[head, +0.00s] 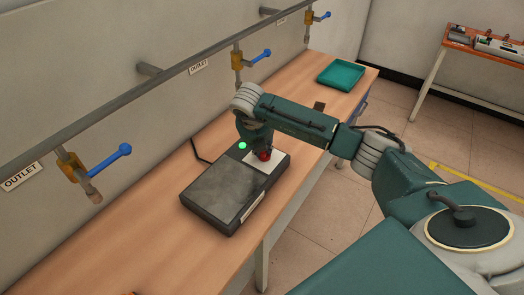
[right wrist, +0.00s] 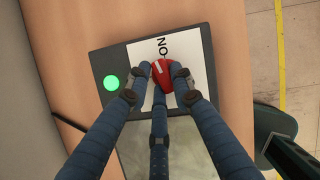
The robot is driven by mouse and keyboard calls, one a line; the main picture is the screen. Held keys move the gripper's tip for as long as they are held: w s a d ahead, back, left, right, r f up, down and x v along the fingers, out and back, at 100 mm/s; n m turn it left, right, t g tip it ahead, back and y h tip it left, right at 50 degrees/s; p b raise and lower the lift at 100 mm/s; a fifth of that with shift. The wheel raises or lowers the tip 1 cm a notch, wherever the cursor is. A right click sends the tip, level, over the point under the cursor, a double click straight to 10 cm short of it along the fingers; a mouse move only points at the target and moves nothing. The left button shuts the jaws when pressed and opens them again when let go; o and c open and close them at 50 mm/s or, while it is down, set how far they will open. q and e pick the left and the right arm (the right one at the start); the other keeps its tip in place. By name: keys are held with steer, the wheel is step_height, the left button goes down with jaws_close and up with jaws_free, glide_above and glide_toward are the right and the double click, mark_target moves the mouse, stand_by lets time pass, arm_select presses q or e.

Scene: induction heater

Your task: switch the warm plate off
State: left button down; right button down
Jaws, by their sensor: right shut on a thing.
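The warm plate (head: 222,190) is a dark box with a grey top plate, lying on the wooden bench in the head view. Its white panel (right wrist: 197,58) carries the word ON. A red knob (right wrist: 163,72) with a white mark sits on this panel, close to the ON label. A round green light (right wrist: 111,83) beside the panel is lit; it also shows in the head view (head: 242,146). My right gripper (head: 263,151) reaches down over the panel, its fingers closed around the red knob. Fingers hide part of the knob and panel. My left gripper is not in view.
Pipes with blue-handled outlet valves (head: 118,155) run along the wall above the bench. An orange table (head: 487,54) with equipment stands at the far right.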

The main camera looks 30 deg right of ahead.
steer(key=n+y+b, duration=0.1)
steer(key=n+b, duration=0.1)
steer(key=n+t+b, duration=0.1)
steer(key=n+b, duration=0.2)
steer(key=n+y+b, duration=0.1)
steer(key=n+b, duration=0.2)
steer(key=shift+s+d+f+t+y, duration=0.1)
steer(key=shift+s+d+t+y, duration=0.1)
steer(key=shift+s+t+y, duration=0.15)
steer(key=shift+n+y+b, duration=0.35)
steer(key=shift+n+b, duration=0.35)
steer(key=shift+n, duration=0.3)
steer(key=shift+d+n+y+b, duration=0.1)
steer(key=shift+n+y+b, duration=0.4)
steer(key=shift+n, duration=0.7)
steer(key=shift+r+n+y+b, duration=0.2)
steer(key=shift+n+y+b, duration=0.2)
steer(key=shift+n, duration=0.8)
steer(key=c, duration=1.5)
jaws_free()
steer(key=shift+s, duration=0.1)
